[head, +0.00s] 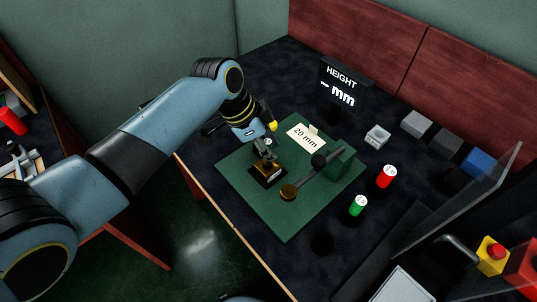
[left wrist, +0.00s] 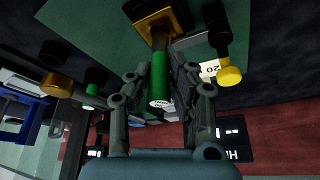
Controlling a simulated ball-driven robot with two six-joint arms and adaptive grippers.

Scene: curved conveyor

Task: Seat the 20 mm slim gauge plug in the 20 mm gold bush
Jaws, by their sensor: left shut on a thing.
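My left gripper (head: 265,146) is low over the green mat and shut on a green plug (left wrist: 160,78) with a white labelled end, which shows between the fingers in the left wrist view. The plug's far end meets or hovers just over a dark block with a gold square bush (head: 267,175), also in the left wrist view (left wrist: 176,20). I cannot tell whether the plug's tip is inside the bush. In the head view the fingers mostly hide the plug. My right gripper is not in view.
A "20 mm" card (head: 306,136) lies behind the bush. A lever with a brass knob (head: 289,192) is to its right. A green plug (head: 358,206) and a red plug (head: 386,176) stand right of the mat (head: 285,226). A height display (head: 340,87) stands at the back.

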